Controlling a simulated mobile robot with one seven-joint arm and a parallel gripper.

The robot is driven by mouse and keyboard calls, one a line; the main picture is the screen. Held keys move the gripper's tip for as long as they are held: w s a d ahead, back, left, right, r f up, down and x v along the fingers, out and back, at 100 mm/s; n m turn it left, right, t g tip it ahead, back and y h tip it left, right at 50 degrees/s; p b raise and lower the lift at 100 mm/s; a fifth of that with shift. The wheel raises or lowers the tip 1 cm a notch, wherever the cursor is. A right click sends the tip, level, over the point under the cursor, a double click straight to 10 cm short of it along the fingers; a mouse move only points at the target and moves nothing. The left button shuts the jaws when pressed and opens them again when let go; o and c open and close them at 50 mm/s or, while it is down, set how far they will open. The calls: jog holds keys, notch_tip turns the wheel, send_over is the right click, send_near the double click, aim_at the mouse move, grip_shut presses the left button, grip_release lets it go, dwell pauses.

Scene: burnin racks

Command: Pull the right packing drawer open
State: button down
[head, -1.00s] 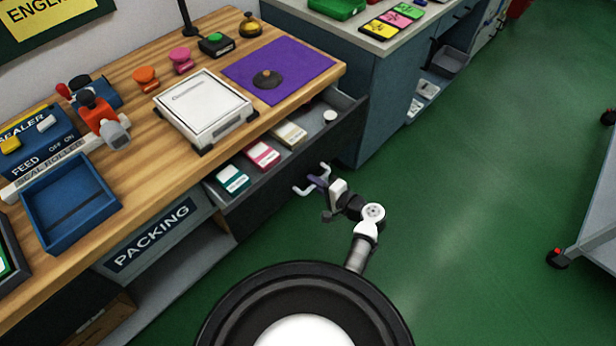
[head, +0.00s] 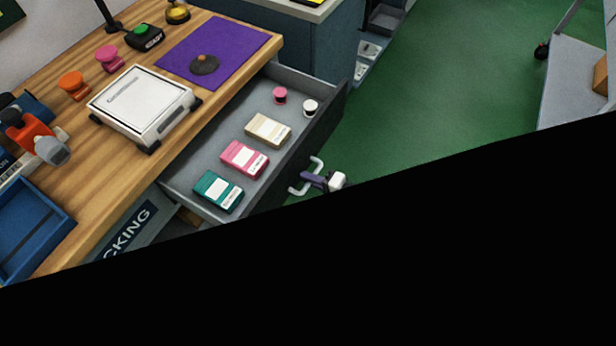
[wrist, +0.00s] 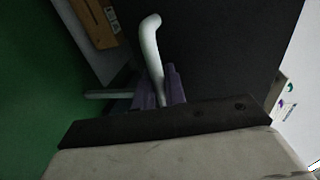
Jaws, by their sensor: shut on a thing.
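The right packing drawer (head: 222,143) stands well out from under the wooden bench in the head view. Inside it lie a teal box (head: 218,191), a pink box (head: 244,159), a beige box (head: 268,129), a pink spool (head: 280,95) and a white spool (head: 310,107). My gripper (head: 314,181) is at the drawer's dark front, shut on its white handle (head: 293,190). In the wrist view the handle (wrist: 151,45) passes between the purple fingers (wrist: 160,88), against the dark drawer front (wrist: 215,45).
The wooden bench top (head: 225,25) carries a white scale (head: 143,103), a purple mat (head: 235,40) and a blue tray (head: 30,235). Green floor (head: 440,90) is open to the right, with a grey cart (head: 575,80) beyond. Black covers the lower head view.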

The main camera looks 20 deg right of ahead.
jog(key=c, duration=1.5)
grip_release()
jog(key=shift+c, duration=0.2)
jog(key=b+v, duration=0.3)
jog(key=v, duration=1.1)
jog(key=shift+f, duration=0.1)
